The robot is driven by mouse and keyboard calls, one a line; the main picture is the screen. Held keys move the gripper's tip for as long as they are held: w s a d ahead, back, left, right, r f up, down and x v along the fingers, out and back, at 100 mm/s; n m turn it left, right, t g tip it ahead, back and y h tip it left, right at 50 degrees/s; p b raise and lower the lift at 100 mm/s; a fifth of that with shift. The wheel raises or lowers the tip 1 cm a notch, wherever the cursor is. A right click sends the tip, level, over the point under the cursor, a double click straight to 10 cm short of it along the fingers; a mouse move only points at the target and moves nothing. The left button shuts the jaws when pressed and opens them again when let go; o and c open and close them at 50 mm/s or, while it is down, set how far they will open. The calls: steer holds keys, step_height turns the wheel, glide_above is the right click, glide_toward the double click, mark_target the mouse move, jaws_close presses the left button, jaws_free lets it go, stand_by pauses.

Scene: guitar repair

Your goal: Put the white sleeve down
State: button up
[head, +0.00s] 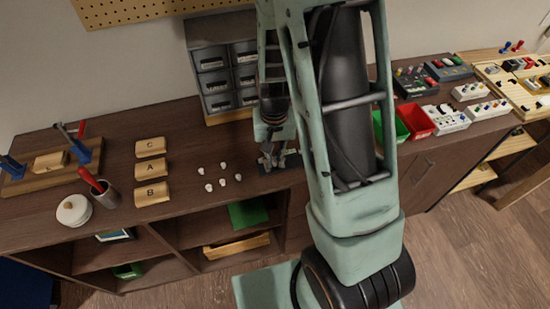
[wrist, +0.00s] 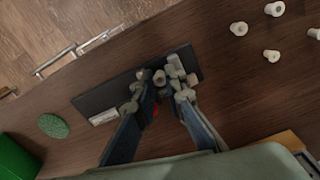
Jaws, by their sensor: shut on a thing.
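My gripper (wrist: 158,88) points down over a dark mat (wrist: 95,102) with a pale label. It is shut on a small white sleeve (wrist: 159,77), which shows between the fingertips. The fingers hide part of the sleeve. I cannot tell whether the sleeve touches the mat. In the head view my gripper (head: 269,159) is over the same mat (head: 291,161), and the sleeve is too small to make out there. Several similar white pieces (wrist: 272,56) stand loose on the brown bench top (wrist: 235,85), apart from the gripper.
Grey drawers (head: 215,75) stand behind my gripper. Wooden blocks marked C, A and B (head: 151,169) lie to the left of the white pieces. A red bin (head: 416,120) and a green bin (head: 400,127) are to the right. A round green pad (wrist: 55,126) lies near the mat.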

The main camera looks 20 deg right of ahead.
mark_target(274, 161)
steer(key=o, duration=0.7)
steer(key=shift+s+f, duration=0.1)
steer(key=shift+f, duration=0.25)
steer(key=shift+r, duration=0.1)
steer(key=shift+r+p, duration=0.55)
step_height(274, 161, up, 12)
steer(key=shift+r, duration=0.1)
